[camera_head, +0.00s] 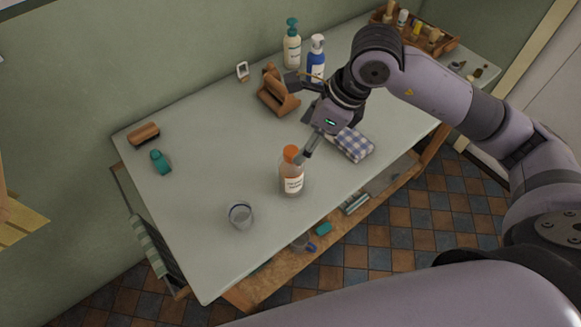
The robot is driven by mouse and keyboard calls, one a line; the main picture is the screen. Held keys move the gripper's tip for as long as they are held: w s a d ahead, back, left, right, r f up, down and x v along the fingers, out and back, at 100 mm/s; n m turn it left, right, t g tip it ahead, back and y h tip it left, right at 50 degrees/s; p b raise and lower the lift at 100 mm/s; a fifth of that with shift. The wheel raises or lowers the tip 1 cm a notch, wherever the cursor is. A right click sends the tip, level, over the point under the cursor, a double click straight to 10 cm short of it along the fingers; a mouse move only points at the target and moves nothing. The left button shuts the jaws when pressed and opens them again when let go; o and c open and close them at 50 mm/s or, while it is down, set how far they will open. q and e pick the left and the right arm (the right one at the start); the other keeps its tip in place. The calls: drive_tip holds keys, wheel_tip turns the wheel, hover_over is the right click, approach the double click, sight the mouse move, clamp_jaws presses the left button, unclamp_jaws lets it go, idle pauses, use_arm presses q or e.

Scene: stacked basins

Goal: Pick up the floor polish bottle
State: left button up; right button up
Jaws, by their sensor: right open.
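A clear bottle with an orange cap and a pale label (291,178) stands upright near the front of the table. The label is too small to read, so I cannot confirm which bottle is the floor polish. My right gripper (298,118) is above the table, behind and to the right of this bottle. Its fingers are spread and hold nothing. One fingertip is close to the orange cap in the picture; I cannot tell whether they touch. The other finger is near the wooden caddy. My left gripper is not visible.
A glass (241,217) stands left of the orange-capped bottle. A wooden caddy (278,95) and a checked cloth (352,144) flank my gripper. A brush (144,134) and a teal item (160,162) lie at left. The table's left-middle is clear.

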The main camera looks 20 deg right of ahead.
sight(295, 151)
drive_tip(key=x, duration=0.3)
drive_tip(key=shift+w+a+f+p, duration=0.1)
drive_tip(key=shift+a+f+p, duration=0.05)
drive_tip(key=shift+f+p, duration=0.25)
drive_tip(key=p+x, duration=0.1)
drive_tip(key=x, duration=0.2)
drive_tip(key=shift+w, duration=0.1)
drive_tip(key=p+x, duration=0.1)
drive_tip(key=x, duration=0.2)
drive_tip(key=shift+a+f+p, duration=0.15)
drive_tip(key=shift+f+p, duration=0.2)
drive_tip(key=shift+p, duration=0.05)
drive_tip(key=shift+w+a+f, duration=0.15)
drive_tip(key=shift+w+f, duration=0.05)
drive_tip(key=shift+f, duration=0.35)
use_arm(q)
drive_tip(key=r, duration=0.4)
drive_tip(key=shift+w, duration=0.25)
use_arm(e)
drive_tip(key=shift+c, duration=0.5)
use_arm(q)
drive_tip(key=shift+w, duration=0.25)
use_arm(e)
drive_tip(key=c, duration=1.4)
drive_tip(key=shift+r, duration=0.15)
